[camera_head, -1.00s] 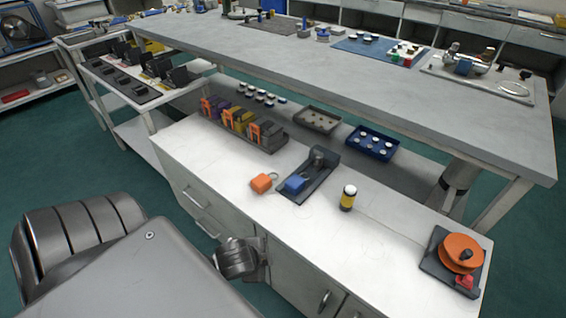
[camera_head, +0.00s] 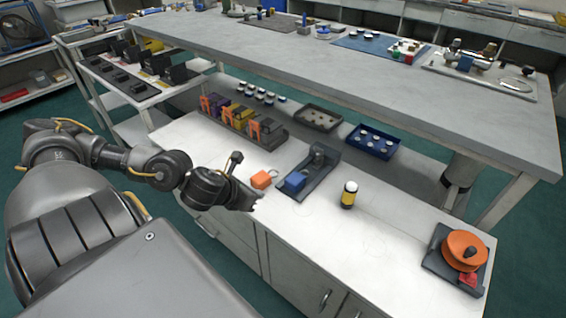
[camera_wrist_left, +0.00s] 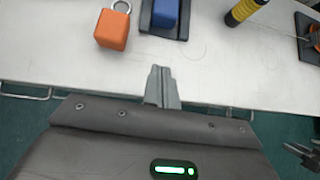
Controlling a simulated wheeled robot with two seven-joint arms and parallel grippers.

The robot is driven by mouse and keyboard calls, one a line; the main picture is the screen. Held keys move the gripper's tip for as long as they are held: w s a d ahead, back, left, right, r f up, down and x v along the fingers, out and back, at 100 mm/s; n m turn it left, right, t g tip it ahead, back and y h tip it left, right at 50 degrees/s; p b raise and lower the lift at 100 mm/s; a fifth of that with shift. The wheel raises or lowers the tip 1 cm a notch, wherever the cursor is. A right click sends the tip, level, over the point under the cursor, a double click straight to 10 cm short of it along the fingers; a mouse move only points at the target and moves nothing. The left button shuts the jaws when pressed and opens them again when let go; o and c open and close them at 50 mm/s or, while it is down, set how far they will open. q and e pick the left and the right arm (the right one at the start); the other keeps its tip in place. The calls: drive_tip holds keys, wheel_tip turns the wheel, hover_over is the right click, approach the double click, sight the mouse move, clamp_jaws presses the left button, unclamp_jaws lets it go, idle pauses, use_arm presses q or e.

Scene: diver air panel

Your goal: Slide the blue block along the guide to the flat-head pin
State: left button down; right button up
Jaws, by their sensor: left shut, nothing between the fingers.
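The blue block (camera_head: 295,181) sits at the near end of a dark guide (camera_head: 322,172) on the white bench top. A dark upright cylinder (camera_head: 318,153) stands at the guide's far end; I cannot tell whether it is the flat-head pin. My left gripper (camera_head: 257,205) is at the bench's front edge, near the block, shut and empty. In the left wrist view its shut fingertips (camera_wrist_left: 161,72) point toward the blue block (camera_wrist_left: 166,13) and are apart from it. The guide's far part is out of that view.
An orange block with a ring (camera_head: 262,179) lies left of the guide, close to my left gripper. A yellow and black cylinder (camera_head: 348,196) stands to the right. An orange reel (camera_head: 463,250) sits at the far right. Trays (camera_head: 371,143) lie behind. The bench between cylinder and reel is clear.

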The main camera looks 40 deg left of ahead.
use_arm(q)
approach(289, 189)
wheel_tip(289, 189, down, 4)
drive_tip(key=shift+w+d+f, duration=0.15)
drive_tip(key=shift+w+r, duration=0.2)
drive_tip(key=shift+w, duration=1)
drive_tip(key=shift+w+f+m+p, duration=0.1)
drive_tip(key=shift+w+m+p, duration=0.2)
drive_tip(key=shift+w, duration=0.4)
use_arm(e)
drive_tip(key=shift+f, duration=0.65)
